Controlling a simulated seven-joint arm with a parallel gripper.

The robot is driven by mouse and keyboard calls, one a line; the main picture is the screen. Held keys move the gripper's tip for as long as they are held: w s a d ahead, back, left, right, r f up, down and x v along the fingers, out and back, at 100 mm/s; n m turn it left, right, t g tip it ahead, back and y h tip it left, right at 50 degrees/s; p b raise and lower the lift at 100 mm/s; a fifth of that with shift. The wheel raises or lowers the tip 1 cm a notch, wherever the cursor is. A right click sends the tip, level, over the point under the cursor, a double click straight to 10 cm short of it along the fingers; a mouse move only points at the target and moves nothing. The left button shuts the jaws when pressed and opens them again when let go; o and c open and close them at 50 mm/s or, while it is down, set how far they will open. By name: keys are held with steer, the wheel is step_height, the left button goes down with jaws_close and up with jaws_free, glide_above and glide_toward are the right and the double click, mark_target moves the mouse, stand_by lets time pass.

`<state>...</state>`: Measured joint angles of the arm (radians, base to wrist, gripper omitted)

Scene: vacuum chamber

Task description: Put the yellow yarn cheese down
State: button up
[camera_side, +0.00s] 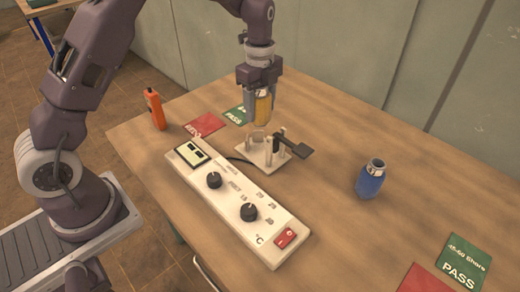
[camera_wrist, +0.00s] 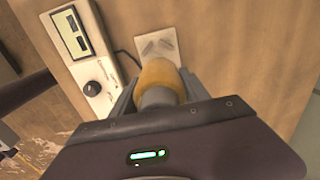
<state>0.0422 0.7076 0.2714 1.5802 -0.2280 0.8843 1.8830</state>
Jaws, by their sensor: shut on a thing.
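My gripper (camera_side: 260,113) is shut on the yellow yarn cheese (camera_side: 264,104). Whether the cheese's lower end touches the posts I cannot tell. In the wrist view, the yellow cheese (camera_wrist: 159,74) sits between the grey fingers, with a grey part in front of it. The stand's plate (camera_wrist: 158,46) shows just beyond it. A blue bottle-shaped object (camera_side: 370,181) with a grey top stands upright at the right.
A white control box (camera_side: 228,192) with knobs and a red switch lies in front of the stand. A red card (camera_side: 205,125) and green PASS card (camera_side: 237,115) lie behind left, near an orange device (camera_side: 155,109). Another green card (camera_side: 463,263) and red card (camera_side: 428,281) lie front right.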

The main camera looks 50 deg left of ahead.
step_height(320, 180, down, 10)
steer(key=shift+f, duration=0.2)
steer(key=o, duration=1.6)
steer(key=shift+f, duration=0.1)
